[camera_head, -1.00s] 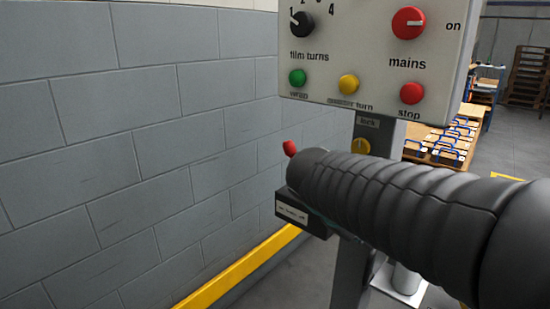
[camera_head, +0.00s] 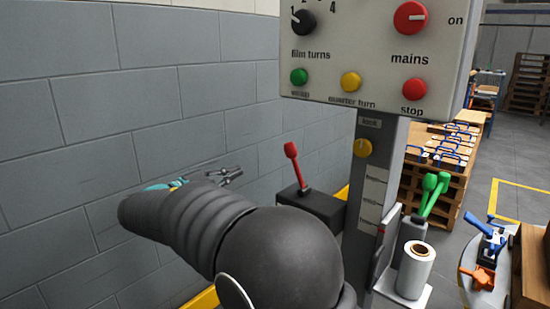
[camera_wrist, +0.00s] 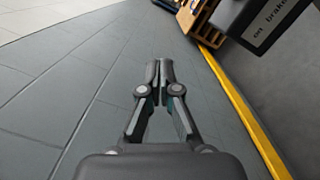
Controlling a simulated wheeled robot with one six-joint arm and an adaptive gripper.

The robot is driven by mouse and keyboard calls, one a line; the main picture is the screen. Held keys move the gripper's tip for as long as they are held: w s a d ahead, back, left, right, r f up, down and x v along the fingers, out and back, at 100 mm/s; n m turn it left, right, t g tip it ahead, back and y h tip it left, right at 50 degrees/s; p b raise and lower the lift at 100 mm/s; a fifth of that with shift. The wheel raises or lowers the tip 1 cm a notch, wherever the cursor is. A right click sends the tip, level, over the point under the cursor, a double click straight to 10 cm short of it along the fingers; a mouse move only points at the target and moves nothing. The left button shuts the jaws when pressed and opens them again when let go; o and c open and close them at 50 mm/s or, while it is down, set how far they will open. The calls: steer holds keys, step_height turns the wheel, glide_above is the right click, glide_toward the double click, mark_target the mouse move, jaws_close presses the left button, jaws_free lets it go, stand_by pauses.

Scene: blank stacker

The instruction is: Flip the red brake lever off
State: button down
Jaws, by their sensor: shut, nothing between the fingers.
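The red brake lever (camera_head: 296,165) stands up from a dark box (camera_head: 311,207) on the post below the control panel, leaning slightly left. In the wrist view the corner of the box (camera_wrist: 258,25) shows at the upper right, with lettering that reads "on" and "brake"; the lever is not in that view. My gripper (camera_head: 234,175) is left of the lever, apart from it, in front of the grey wall. In the wrist view my gripper (camera_wrist: 159,82) is shut and empty, its fingertips together.
The control panel (camera_head: 376,50) with knobs and buttons hangs above the lever. Green levers (camera_head: 432,190) and a white roll (camera_head: 414,268) are at the right. The block wall (camera_head: 130,110) is close behind my gripper.

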mark_target(297, 168)
steer(key=shift+d, duration=0.1)
steer(key=w+d+r, duration=0.2)
steer(key=w+d, duration=0.3)
steer(key=d, duration=0.5)
steer(key=shift+w+r+p, duration=0.15)
steer(key=shift+w+p, duration=0.15)
steer(key=shift+w, duration=0.05)
stand_by(0.4)
